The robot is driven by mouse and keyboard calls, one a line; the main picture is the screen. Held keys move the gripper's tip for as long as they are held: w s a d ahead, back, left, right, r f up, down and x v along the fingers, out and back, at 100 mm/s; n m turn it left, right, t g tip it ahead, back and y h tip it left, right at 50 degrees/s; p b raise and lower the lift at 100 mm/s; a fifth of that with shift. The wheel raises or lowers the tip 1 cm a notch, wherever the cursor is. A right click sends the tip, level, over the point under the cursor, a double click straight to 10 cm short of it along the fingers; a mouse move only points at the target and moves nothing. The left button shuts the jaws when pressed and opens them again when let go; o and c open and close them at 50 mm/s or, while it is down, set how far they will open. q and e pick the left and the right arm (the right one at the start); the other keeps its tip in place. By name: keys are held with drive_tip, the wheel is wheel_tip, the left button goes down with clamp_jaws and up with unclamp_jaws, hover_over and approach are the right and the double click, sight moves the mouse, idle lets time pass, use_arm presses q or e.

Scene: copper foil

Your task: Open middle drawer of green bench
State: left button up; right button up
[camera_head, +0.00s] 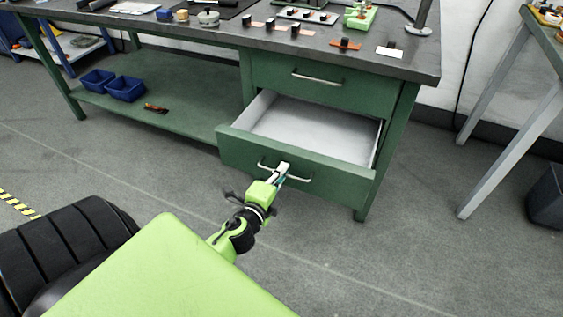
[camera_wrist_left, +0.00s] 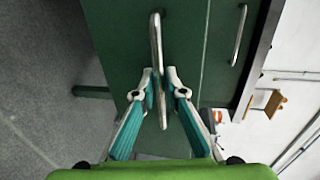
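The green bench (camera_head: 402,120) has a shut top drawer (camera_head: 345,90) with a silver bar handle. The drawer below it (camera_head: 325,168) is pulled well out, showing an empty pale interior. Whether another drawer is under it is hidden by its front. My left gripper (camera_head: 283,170) is at this open drawer's handle (camera_head: 300,180). In the left wrist view, the fingers of my left gripper (camera_wrist_left: 160,75) close in on both sides of the bar handle (camera_wrist_left: 156,35) and look shut on it. My right gripper is not in view.
Small tools and parts lie on the bench top (camera_head: 225,42). Blue bins (camera_head: 125,88) sit on the lower shelf to the left. Another table (camera_head: 545,40) and a dark bin (camera_head: 547,195) stand at the right. The floor in front of the drawer is clear.

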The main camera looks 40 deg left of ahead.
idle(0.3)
use_arm(q)
drive_tip(key=v, duration=1.2)
drive_tip(key=shift+f, duration=0.1)
